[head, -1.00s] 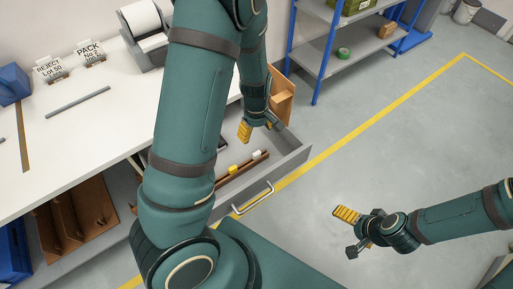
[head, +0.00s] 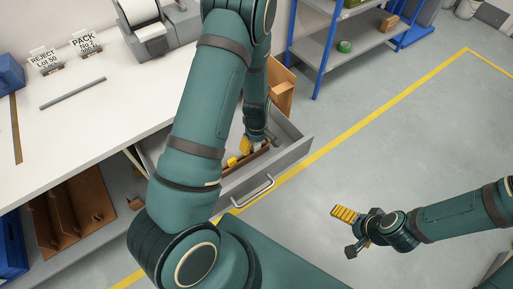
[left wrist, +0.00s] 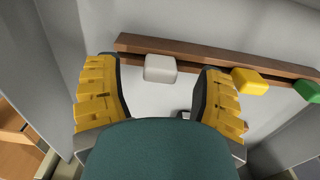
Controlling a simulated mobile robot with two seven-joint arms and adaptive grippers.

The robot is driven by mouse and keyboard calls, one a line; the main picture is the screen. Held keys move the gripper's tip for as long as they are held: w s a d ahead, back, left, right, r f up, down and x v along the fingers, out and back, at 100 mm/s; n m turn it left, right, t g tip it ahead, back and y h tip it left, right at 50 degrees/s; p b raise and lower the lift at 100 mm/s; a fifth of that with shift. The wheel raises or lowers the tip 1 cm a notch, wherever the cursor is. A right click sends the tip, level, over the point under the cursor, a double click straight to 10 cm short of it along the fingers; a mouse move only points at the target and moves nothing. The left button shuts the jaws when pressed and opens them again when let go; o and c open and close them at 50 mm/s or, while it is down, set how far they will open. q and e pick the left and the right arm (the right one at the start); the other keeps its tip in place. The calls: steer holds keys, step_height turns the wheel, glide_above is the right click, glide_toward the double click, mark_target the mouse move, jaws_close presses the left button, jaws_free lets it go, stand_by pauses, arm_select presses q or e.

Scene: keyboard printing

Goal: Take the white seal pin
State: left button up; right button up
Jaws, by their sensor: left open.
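The white seal pin (left wrist: 160,68) sits in a brown wooden rack (left wrist: 215,59) inside the open grey drawer. In the left wrist view it lies between the two yellow-padded fingers of my left gripper (left wrist: 161,80), with a gap on each side. My left gripper (head: 257,143) is open and low in the drawer; in the head view it covers the white pin. My right gripper (head: 350,232) is open and empty over the floor at the right.
A yellow pin (left wrist: 250,82) sits in the rack just right of the right finger, and a green pin (left wrist: 308,91) beyond it. The drawer walls (head: 298,150) stand close around my left gripper. The white worktop (head: 75,130) is at the left.

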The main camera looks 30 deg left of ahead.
arm_select(q)
steer(key=shift+f, duration=0.45)
steer(key=shift+r, duration=0.1)
steer(key=c, duration=0.9)
